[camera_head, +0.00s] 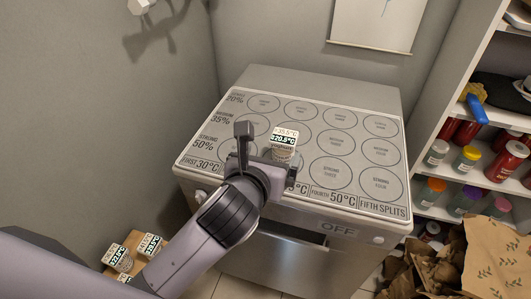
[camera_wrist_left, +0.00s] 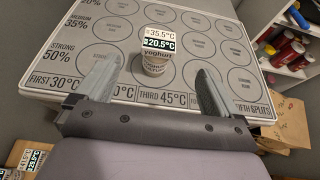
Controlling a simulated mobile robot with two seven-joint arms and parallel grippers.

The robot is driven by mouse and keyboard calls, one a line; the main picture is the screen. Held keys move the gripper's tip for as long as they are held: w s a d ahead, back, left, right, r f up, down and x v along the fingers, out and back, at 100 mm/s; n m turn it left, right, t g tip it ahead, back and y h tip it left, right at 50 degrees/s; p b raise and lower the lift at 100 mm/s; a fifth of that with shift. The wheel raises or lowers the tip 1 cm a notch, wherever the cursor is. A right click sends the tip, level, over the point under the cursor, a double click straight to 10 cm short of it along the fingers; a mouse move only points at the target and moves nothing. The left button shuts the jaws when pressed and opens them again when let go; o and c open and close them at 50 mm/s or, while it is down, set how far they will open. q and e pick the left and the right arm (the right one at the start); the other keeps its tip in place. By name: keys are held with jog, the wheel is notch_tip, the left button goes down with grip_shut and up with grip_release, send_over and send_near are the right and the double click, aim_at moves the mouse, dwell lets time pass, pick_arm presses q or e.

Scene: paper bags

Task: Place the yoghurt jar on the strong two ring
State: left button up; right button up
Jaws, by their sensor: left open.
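The yoghurt jar (camera_head: 283,147), a small pale jar with a temperature label floating above it, stands upright on the stove top. It also shows in the left wrist view (camera_wrist_left: 154,66). It appears to be on the strong row's second ring, which is mostly hidden by the jar and gripper. My left gripper (camera_head: 268,156) is open, with its fingers apart on either side of the jar's near side. In the left wrist view the fingers (camera_wrist_left: 157,78) show a gap to the jar on both sides. My right gripper is not in view.
The stove top (camera_head: 190,158) carries rows of printed rings, otherwise clear. Several labelled jars (camera_head: 122,262) stand on a wooden surface at lower left. Shelves with jars (camera_head: 467,158) stand at right, above brown paper bags (camera_head: 495,255). Walls close in at left and back.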

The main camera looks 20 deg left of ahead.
pick_arm(q)
jog(key=shift+s+r, duration=0.2)
jog(key=shift+s, duration=0.3)
jog(key=s+a+r+m+t+y, duration=0.1)
jog(key=a+r+m+t+y, duration=0.25)
jog(key=a+m+t, duration=0.45)
jog(key=s+d+f+m+g+h, duration=0.2)
jog(key=s+f+m+h, duration=0.15)
jog(key=f+m, duration=0.55)
jog(key=s+d+f+m+g+h, duration=0.25)
jog(key=f+m+h, duration=0.25)
jog(key=m, duration=0.8)
jog(key=s+a+f+m+g+y, duration=0.1)
jog(key=s+a+f+m+g, duration=0.2)
jog(key=f, duration=0.4)
jog(key=s+a+f+m+g+y, duration=0.2)
jog(key=s+a+f+m+g, duration=0.1)
jog(key=s+f+m, duration=0.2)
jog(key=shift+s+f+g, duration=0.35)
jog(key=shift+s+f, duration=0.2)
jog(key=shift+f, duration=0.4)
